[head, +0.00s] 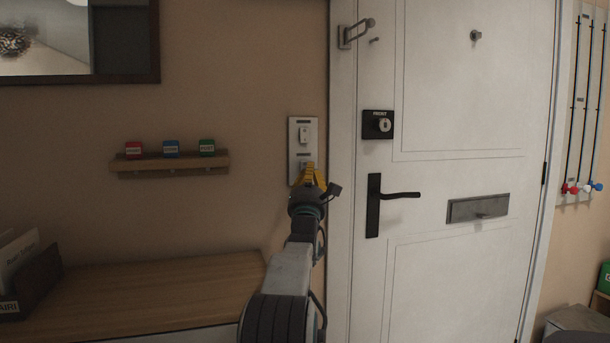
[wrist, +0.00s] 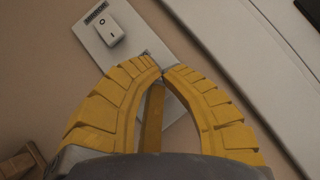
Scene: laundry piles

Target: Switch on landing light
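A pale switch plate (head: 302,125) is fixed to the wall just left of the white door. It carries an upper rocker switch (head: 305,134), which also shows in the wrist view (wrist: 110,33). A lower switch (head: 305,162) sits below it, mostly hidden behind my gripper. My yellow gripper (head: 313,174) is in front of the lower part of the plate. In the wrist view its fingertips (wrist: 162,72) meet with no object visible between them. I cannot tell whether the tips touch the lower switch.
The white door (head: 450,100) has a black lever handle (head: 400,195), a lock marked FRONT (head: 378,124) and a letter slot (head: 478,208). A small shelf (head: 170,164) holds red, blue and green blocks. A wooden-topped cabinet (head: 150,290) stands below, left of my arm.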

